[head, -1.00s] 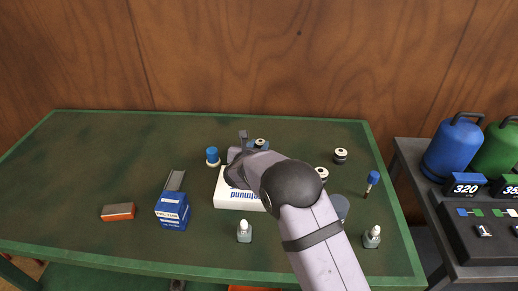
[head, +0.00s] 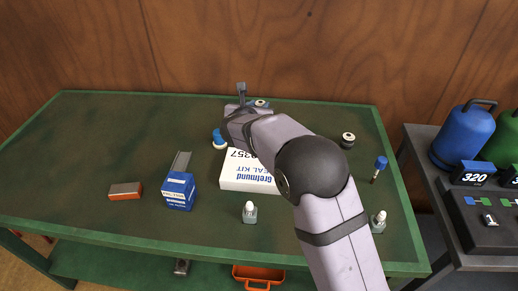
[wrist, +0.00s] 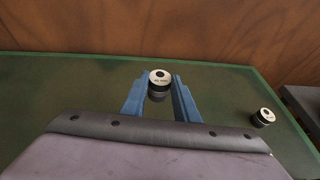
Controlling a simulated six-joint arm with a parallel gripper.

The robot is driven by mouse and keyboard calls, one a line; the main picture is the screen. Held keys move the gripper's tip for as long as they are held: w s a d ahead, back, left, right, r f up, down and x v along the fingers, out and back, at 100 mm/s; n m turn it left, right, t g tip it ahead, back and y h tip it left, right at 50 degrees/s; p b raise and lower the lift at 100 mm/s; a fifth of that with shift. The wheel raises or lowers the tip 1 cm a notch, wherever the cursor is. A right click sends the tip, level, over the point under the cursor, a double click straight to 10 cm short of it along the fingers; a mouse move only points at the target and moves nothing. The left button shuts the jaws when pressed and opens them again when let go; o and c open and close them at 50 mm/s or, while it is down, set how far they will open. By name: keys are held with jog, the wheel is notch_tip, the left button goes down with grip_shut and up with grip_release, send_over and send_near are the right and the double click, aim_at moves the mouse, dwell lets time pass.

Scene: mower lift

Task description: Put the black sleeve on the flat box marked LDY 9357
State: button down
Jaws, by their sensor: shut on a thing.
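My gripper (wrist: 159,91) has blue fingers, one on each side of a black sleeve (wrist: 159,80) with a pale, marked top. It is shut on this sleeve, and the marking is too small to read. In the head view the held sleeve (head: 261,102) shows just beyond my wrist, near the table's back edge. The flat white box (head: 249,182) lies nearer the front, below my wrist in the picture. It shows "357", "EAL KIT" and "Greifmund"; my arm hides part of it. Whether the held sleeve touches the table I cannot tell.
Another pale-topped black sleeve (head: 347,140) stands at the right, also in the wrist view (wrist: 262,117). A blue-capped part (head: 219,138) stands close by the box. A blue carton (head: 179,191), an orange-grey block (head: 125,191) and small bottles (head: 249,212) stand around.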

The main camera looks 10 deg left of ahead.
jog(key=s+a+r+n+y+b, duration=0.1)
jog(key=s+a+r+n+y, duration=0.15)
jog(key=s+a+r, duration=0.75)
jog(key=m+h, duration=0.3)
send_over(254, 171)
notch_tip(254, 171, down, 6)
jog(key=shift+s+f+b, duration=0.1)
jog(key=shift+f+b, duration=0.35)
jog(key=shift+f, duration=4.35)
jog(key=shift+f+b, duration=0.2)
jog(key=shift+b, duration=0.1)
jog(key=c, duration=1.4)
grip_release()
jog(key=shift+r, duration=0.15)
